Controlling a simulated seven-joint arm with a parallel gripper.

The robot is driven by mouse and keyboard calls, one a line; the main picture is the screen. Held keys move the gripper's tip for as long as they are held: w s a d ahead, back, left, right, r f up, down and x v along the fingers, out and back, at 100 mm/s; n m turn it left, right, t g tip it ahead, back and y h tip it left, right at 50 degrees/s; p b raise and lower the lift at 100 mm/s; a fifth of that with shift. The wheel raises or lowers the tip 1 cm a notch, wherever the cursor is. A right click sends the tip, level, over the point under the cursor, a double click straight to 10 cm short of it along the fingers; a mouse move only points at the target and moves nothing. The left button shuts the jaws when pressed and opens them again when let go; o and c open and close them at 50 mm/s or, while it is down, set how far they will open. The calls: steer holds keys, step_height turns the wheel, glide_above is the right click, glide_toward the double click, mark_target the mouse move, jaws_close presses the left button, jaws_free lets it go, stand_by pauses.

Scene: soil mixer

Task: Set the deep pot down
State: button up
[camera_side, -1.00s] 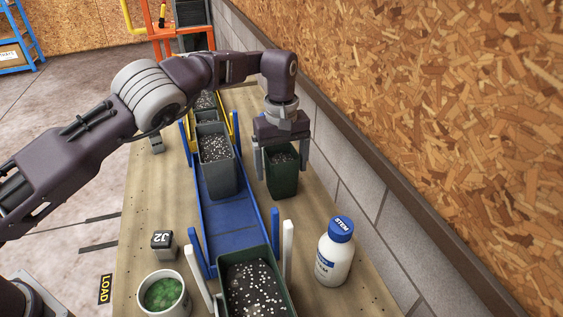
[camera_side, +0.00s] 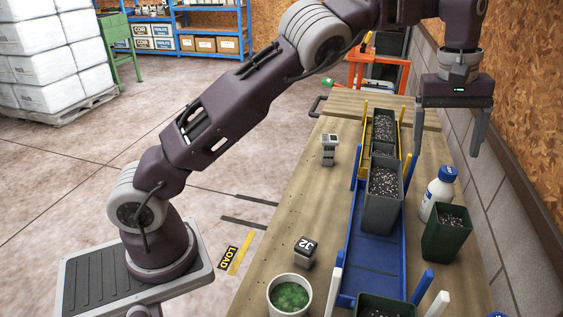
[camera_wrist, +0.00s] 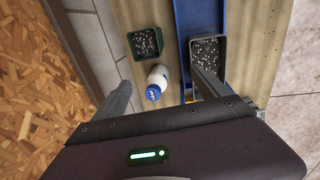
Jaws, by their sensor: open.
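The deep pot (camera_side: 447,236) is dark green, square and filled with speckled soil. It stands upright on the wooden bench, right of the blue channel. It also shows in the wrist view (camera_wrist: 146,43), upper left of centre. My gripper (camera_side: 447,146) is open and empty, raised above the bench and farther back than the pot. Its fingers are apart from the pot; in the wrist view (camera_wrist: 158,90) the pot lies beyond them.
A white bottle (camera_side: 437,194) with a blue cap stands just behind the pot. A block wall (camera_side: 495,190) borders the right.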

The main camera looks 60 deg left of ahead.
steer(key=s+a+r+m+t+h, duration=0.1)
steer(key=s+a+r+m, duration=0.1)
steer(key=s+a+r, duration=0.45)
steer(key=s+a+r+m+t, duration=0.1)
steer(key=s+r, duration=0.3)
steer(key=s, duration=0.6)
steer(key=s+f+m+t+y, duration=0.1)
steer(key=s+f+m, duration=0.2)
steer(key=s, duration=0.7)
steer(key=s+f+m+t+y, duration=0.1)
steer(key=s+f+m, duration=0.2)
steer(key=s, duration=0.8)
step_height(320, 180, down, 3)
steer(key=shift+a+r, duration=0.15)
steer(key=shift+a, duration=0.25)
